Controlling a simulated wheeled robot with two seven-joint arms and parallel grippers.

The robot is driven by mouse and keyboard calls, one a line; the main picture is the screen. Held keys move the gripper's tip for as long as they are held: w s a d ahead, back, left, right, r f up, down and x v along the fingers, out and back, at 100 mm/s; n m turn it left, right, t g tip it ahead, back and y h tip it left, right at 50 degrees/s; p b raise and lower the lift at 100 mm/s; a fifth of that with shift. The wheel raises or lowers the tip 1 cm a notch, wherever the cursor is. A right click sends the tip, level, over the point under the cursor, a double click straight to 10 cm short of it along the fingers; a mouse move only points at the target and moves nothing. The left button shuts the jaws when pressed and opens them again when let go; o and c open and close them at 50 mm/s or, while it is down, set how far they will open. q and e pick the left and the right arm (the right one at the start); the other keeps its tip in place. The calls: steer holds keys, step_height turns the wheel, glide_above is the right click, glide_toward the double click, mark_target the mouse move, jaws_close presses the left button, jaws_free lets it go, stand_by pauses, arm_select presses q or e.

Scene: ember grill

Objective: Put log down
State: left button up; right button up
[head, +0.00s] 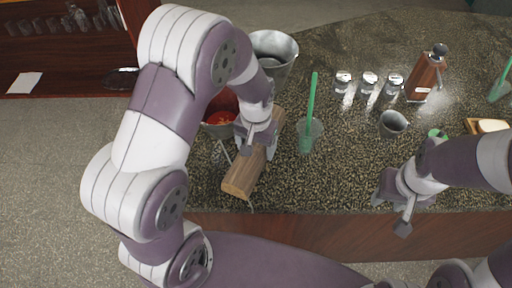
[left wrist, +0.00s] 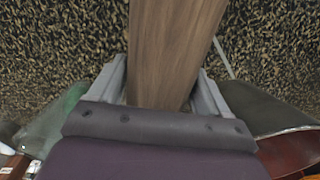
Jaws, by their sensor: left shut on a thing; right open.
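The log (head: 243,178) is a brown wooden block with a long squared shape, over the speckled counter in the head view. My left gripper (head: 256,147) is shut on the log, with its fingers on either side of it. In the left wrist view the log (left wrist: 172,45) runs up between the two fingers of the left gripper (left wrist: 165,90). I cannot tell whether the log touches the counter. My right gripper (head: 393,205) is open and empty near the counter's front edge.
A metal bucket (head: 274,52) is behind. A glass with a green straw (head: 310,135) stands right of the log. Shakers (head: 369,82), a metal cup (head: 393,123) and a wooden mill (head: 425,78) stand farther right.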

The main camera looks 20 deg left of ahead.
arm_select(q)
steer(key=shift+w+f, duration=0.1)
steer(key=shift+f, duration=0.6)
steer(key=shift+w+f, duration=0.25)
steer(key=shift+f, duration=0.1)
steer(key=shift+s+f, duration=0.1)
steer(key=shift+s, duration=0.05)
steer(key=o, duration=1.8)
steer(key=shift+o, duration=0.2)
